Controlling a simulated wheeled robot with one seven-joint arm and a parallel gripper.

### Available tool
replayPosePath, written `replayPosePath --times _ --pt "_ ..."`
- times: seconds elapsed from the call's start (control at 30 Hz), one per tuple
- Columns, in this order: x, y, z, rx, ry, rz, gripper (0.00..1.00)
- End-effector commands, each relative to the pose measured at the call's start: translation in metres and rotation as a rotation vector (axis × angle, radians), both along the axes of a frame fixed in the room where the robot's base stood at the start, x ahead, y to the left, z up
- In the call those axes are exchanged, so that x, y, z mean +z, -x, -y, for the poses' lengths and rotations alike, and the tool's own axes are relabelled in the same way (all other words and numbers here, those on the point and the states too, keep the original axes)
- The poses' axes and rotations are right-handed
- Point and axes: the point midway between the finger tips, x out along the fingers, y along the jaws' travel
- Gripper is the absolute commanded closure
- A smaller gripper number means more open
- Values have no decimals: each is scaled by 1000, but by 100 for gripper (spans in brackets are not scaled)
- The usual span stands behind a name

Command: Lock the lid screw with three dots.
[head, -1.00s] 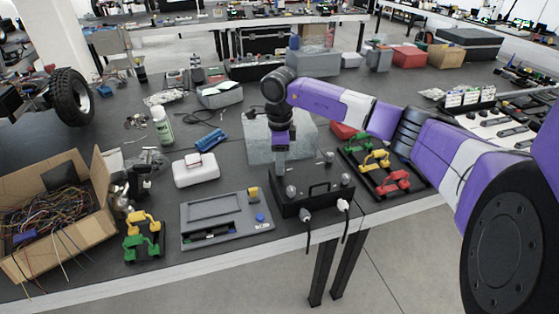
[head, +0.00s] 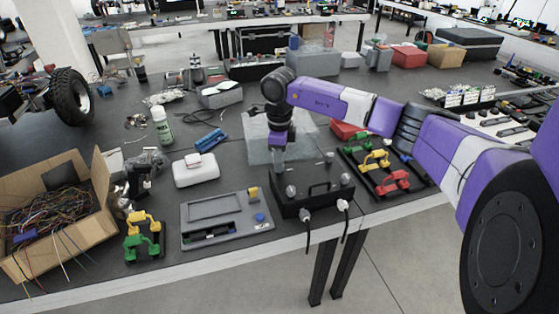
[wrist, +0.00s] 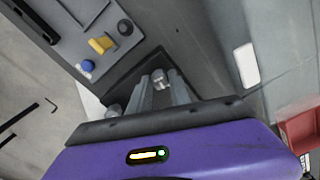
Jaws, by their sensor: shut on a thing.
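My gripper (head: 279,166) points down at the back-left corner. In the wrist view my gripper (wrist: 161,84) has its two fingers around a grey screw head (wrist: 160,76) and is shut on it. Another screw (wrist: 112,110) shows beside the fingers. Dots on the screws are too small to make out.
A grey panel (head: 187,230) with a blue button and a yellow part lies left of the box. A rack of red, yellow and green parts (head: 378,187) stands to the right. A grey translucent block (head: 255,150) is behind my gripper. Cables hang off the box's front.

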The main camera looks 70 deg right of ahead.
Motion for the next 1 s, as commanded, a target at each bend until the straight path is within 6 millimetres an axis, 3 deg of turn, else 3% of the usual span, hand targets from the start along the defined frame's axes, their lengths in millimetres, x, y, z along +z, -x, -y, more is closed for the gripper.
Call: replayPosePath --times 1.0 --pt "4 0 1 -954 1 3 100"
